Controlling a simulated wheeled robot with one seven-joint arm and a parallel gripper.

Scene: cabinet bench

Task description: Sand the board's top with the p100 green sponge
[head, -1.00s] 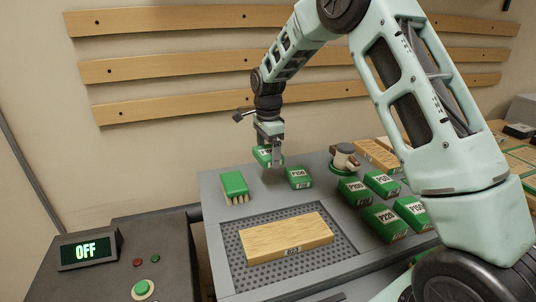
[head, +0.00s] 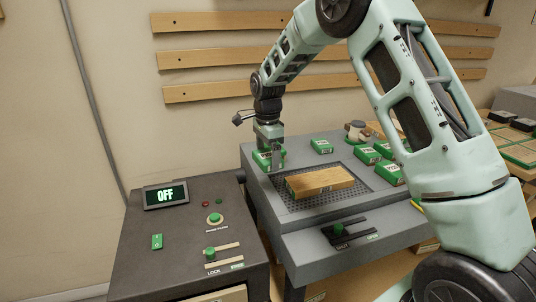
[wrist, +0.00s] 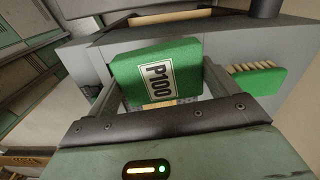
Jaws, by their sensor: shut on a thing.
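The green sponge marked P100 (wrist: 158,78) is between the fingers of my gripper (wrist: 155,98), which is shut on it; its label faces the wrist camera. In the head view my gripper (head: 269,156) is at the left of the grey bench top, to the left of the board (head: 320,181). The board is a pale wooden block lying flat on a perforated dark mat (head: 286,204). In the head view the gripper and arm hide part of the green block there.
A green brush (wrist: 252,82) with pale bristles lies beside the gripper. Other green sponges (head: 367,154) stand behind and right of the board.

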